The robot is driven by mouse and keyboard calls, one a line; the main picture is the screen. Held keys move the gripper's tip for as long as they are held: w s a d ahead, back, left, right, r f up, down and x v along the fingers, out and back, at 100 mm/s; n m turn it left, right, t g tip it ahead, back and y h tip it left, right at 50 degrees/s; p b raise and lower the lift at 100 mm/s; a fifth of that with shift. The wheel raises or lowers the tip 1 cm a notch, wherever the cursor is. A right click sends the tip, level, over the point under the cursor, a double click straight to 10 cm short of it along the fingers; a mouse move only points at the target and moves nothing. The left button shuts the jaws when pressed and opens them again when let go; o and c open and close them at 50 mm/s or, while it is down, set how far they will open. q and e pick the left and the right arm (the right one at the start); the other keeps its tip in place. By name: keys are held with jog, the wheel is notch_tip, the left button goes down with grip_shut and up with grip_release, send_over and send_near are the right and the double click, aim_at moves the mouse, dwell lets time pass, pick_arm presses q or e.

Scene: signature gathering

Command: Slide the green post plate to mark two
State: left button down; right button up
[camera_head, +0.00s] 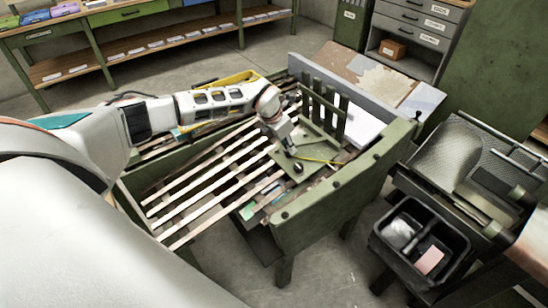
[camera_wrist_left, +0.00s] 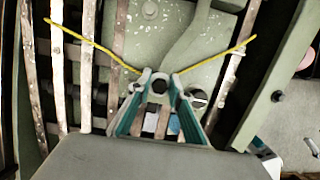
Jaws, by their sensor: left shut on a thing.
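The green post plate (camera_head: 318,140) lies at the right part of a slatted green frame, with upright green posts at its far side. In the left wrist view the plate (camera_wrist_left: 195,50) fills the upper middle. My left gripper (camera_head: 289,149) reaches down to the plate's near left part. Its teal fingers (camera_wrist_left: 160,88) are close together around a small round dark-centred piece at the plate's near edge, and are shut on it. A yellow cord (camera_wrist_left: 90,42) spreads to both sides from there. I cannot make out mark two. My right gripper is not in view.
Pale slats (camera_head: 205,180) span the frame left of the plate. The frame's thick green near rail (camera_head: 325,205) runs along its right side. A black bin (camera_head: 420,240) with small items stands at the right, near a metal mesh tray (camera_head: 450,150). Shelves stand behind.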

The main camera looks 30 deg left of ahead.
pick_arm(q)
jog(key=shift+w+d+r, duration=0.1)
jog(key=shift+w+d, duration=0.15)
jog(key=shift+w, duration=0.35)
jog(key=shift+w+r, duration=0.15)
jog(key=shift+r, duration=0.15)
jog(key=c, duration=2)
grip_release()
jog(key=shift+d, duration=0.1)
jog(key=shift+o, duration=0.9)
jog(key=shift+w+f, duration=0.1)
jog(key=v, duration=1.2)
